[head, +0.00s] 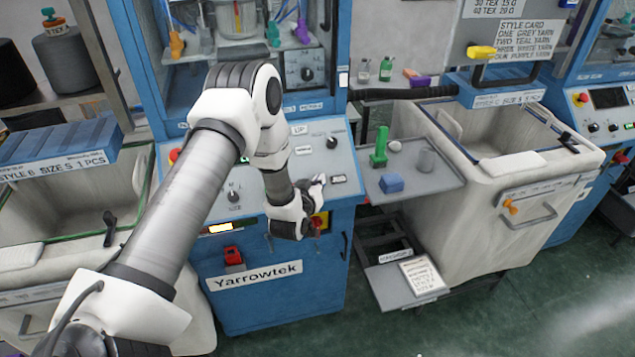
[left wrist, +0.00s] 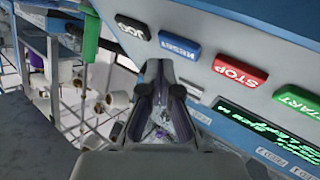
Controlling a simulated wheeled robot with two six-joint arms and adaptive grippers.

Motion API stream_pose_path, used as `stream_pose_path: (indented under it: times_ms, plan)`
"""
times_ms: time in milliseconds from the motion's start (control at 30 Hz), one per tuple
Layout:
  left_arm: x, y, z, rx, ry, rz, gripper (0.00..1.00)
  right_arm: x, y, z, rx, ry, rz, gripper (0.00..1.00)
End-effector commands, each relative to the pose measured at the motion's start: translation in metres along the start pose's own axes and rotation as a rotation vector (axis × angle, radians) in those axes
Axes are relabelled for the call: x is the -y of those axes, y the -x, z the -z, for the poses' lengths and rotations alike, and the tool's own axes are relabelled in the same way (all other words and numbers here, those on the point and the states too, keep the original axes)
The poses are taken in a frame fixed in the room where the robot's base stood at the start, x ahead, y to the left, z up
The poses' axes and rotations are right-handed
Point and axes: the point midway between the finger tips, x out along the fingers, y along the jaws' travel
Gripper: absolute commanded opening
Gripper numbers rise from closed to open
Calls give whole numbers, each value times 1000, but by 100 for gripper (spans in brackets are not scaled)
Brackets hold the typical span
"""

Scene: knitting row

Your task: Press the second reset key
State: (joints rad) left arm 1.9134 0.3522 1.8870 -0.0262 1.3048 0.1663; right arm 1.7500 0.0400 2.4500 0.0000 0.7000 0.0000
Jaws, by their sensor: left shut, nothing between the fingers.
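The blue reset key (left wrist: 180,48) sits on the pale key strip of a machine, between a black key (left wrist: 132,27) and the red stop key (left wrist: 240,70). The green start key (left wrist: 298,103) is at the right edge of the left wrist view. My left gripper (left wrist: 158,68) is shut and empty, its tips just beside and below the reset key in that picture; I cannot tell if they touch the panel. In the head view my left gripper (head: 318,186) is at the right end of the Yarrowtek machine's sloping panel (head: 265,185). My right gripper is out of view.
A large pale bin (head: 480,215) stands farther right. A red switch (head: 232,256) is on the machine's front.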

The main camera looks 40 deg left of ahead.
Motion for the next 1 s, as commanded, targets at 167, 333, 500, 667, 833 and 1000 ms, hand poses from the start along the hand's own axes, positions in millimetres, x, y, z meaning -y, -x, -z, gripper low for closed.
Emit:
stream_pose_path:
  times_ms: [167, 333, 500, 667, 833, 1000]
  plan:
    - [-3, 4, 4, 0, 0, 0, 0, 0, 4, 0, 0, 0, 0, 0]
    - [-12, 16, 14, 0, 0, -1, 0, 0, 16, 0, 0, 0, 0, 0]
    - [-21, 28, 22, 1, 0, -1, 0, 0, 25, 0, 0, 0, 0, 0]
    - [-26, 35, 26, 1, -1, 0, 0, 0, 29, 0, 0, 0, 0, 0]
    - [-26, 35, 25, 0, 0, 0, 0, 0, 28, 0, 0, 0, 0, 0]
    - [-25, 35, 25, 0, 0, 0, 0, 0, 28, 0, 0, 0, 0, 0]
